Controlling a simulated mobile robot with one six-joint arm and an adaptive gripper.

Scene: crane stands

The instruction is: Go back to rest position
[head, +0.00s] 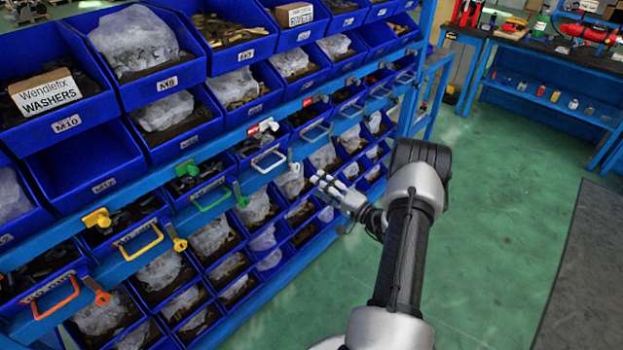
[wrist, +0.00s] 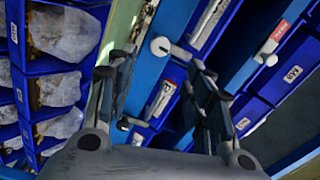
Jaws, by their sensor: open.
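My gripper (head: 325,186) is open in front of the blue bin rack, to the right of a white handle (head: 268,160). In the wrist view my gripper (wrist: 160,85) has its two dark fingers well apart, with no object visibly held between them. A white round knob (wrist: 160,46) on the blue rail shows between and beyond the fingertips. My arm reaches up from the bottom of the head view and bends left toward the rack. Whether the fingers touch the rack cannot be told.
The rack (head: 190,180) fills the left side with several blue bins of bagged parts. Orange (head: 56,298), yellow (head: 140,243) and green (head: 210,194) handles stick out along its rail. Green floor (head: 490,220) is clear on the right, before a blue workbench (head: 545,100).

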